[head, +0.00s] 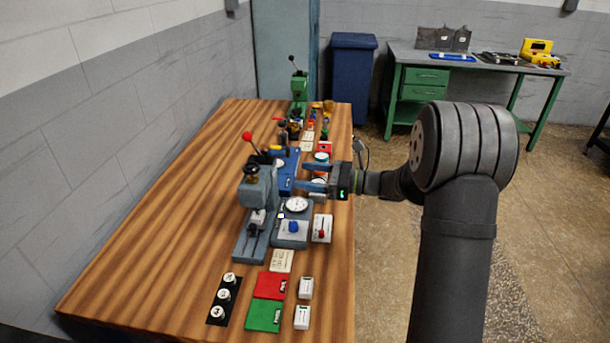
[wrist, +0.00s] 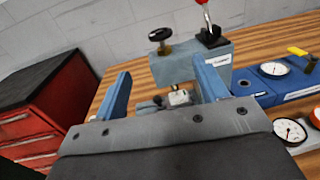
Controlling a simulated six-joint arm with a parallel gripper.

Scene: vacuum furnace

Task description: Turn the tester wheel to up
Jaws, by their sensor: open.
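The tester is a grey-blue machine (head: 258,190) standing on the wooden bench, also in the wrist view (wrist: 190,66). A dark round wheel on a brass-coloured stem (head: 251,170) sits on top of it; it also shows in the wrist view (wrist: 160,34). I cannot tell which way the wheel is set. My gripper (head: 303,177) is open and empty, with blue fingers, to the right of the tester and apart from it. In the wrist view the fingers (wrist: 161,66) point toward the tester's front, below the wheel. A small clamp-like part (wrist: 178,97) shows between them.
A red-knobbed lever (head: 248,136) rises by the tester. A dial gauge (head: 296,204), a blue panel (head: 288,170) and a red-knobbed switch (head: 321,229) are close by. Red (head: 270,285) and green (head: 264,316) plates lie at the near end. The bench's left side is clear.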

